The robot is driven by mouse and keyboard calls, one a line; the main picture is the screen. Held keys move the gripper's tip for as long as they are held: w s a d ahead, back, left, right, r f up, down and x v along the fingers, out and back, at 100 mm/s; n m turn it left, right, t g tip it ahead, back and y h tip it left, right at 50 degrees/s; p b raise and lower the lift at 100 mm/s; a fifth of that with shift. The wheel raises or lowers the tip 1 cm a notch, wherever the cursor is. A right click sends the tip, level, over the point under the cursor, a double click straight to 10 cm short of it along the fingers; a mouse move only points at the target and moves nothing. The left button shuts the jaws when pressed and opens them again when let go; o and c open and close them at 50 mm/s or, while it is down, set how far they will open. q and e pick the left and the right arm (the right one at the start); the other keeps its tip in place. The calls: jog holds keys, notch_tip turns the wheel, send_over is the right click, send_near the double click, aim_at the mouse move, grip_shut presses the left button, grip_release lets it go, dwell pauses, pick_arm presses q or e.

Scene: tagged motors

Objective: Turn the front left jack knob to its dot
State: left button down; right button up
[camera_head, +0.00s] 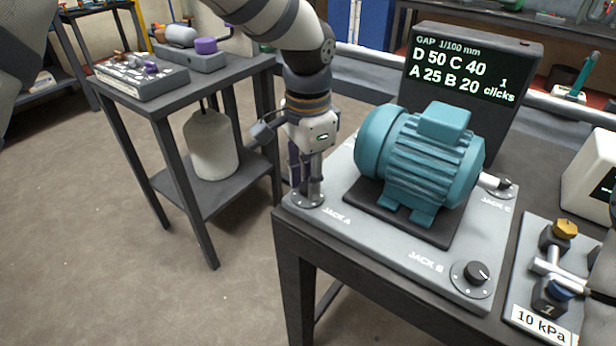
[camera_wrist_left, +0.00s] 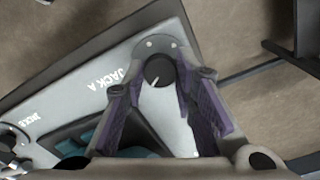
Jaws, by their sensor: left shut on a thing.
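The front left jack knob, at JACK A, is a dark round knob with a white pointer line (camera_wrist_left: 158,70). It sits on a round grey plate (camera_head: 308,198) at the near left corner of the motor's base plate. In the wrist view the pointer line slants toward the lower left, and small pale marks show on the plate's rim. My left gripper (camera_head: 307,190) points down over the knob; in the wrist view its purple-padded fingers (camera_wrist_left: 160,76) are shut on the knob from both sides. The fingers hide most of the knob in the head view. My right gripper is not recognisable.
A teal motor (camera_head: 420,155) stands on the grey base plate (camera_head: 380,238), right of my left gripper. JACK B's knob (camera_head: 476,272) is at the near right corner. A dark display (camera_head: 465,75) reads "D 50 C 40 A 25 B 20". A valve panel (camera_head: 535,310) lies right.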

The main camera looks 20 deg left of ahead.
pick_arm(q)
jog(key=shift+f, duration=0.1)
jog(key=c, duration=1.3)
grip_release()
notch_tip(320, 180, up, 12)
